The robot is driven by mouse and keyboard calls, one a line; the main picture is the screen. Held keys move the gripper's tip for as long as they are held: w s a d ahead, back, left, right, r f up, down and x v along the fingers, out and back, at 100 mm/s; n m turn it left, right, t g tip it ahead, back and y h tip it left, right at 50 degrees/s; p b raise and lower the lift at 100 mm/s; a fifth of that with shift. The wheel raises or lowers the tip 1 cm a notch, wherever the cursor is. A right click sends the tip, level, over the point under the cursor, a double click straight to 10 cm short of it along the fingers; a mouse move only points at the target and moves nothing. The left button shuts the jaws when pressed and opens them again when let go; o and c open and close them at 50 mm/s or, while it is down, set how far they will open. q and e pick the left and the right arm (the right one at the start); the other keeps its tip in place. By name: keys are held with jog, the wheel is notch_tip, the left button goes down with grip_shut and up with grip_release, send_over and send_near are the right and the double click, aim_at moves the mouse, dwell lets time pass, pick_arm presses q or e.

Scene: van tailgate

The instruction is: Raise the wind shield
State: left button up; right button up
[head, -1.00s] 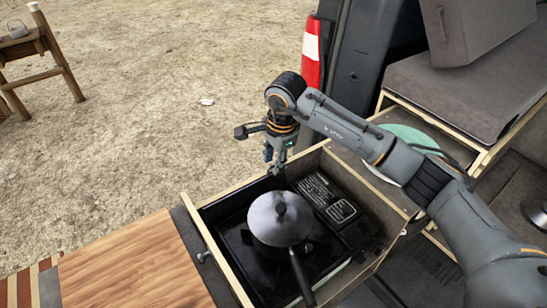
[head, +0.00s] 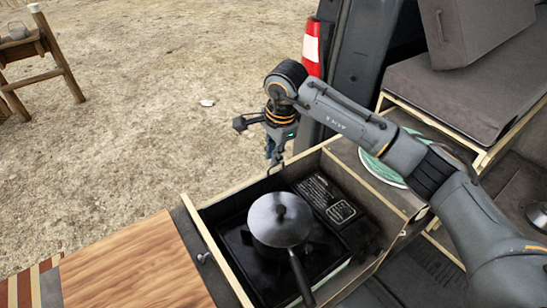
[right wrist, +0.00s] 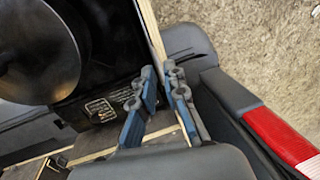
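The camp stove (head: 235,240) lies in an open wooden-edged drawer (head: 222,272), with a lidded pan (head: 281,222) on it. I cannot clearly make out a raised wind shield; a dark strip (head: 240,198) runs low along the drawer's far inner side and may be it. My right gripper (head: 273,162) points down at the drawer's far corner, beyond the pan. In the right wrist view its two blue-grey fingers (right wrist: 159,72) are apart, with the drawer's wooden edge showing by their tips. I see nothing clearly held. My left gripper is out of view.
A wooden board (head: 135,265) lies left of the drawer. A green-rimmed round plate (head: 381,170) is on the right, beneath my right arm. The van's red-and-white tail light (head: 311,48) stands close behind the gripper.

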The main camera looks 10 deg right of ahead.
jog(key=shift+o, duration=0.4)
jog(key=shift+w+f, duration=0.1)
notch_tip(320, 180, up, 12)
jog(key=s, duration=0.2)
jog(key=shift+d, duration=0.45)
jog(key=shift+s+f, duration=0.15)
jog(key=shift+f, duration=0.05)
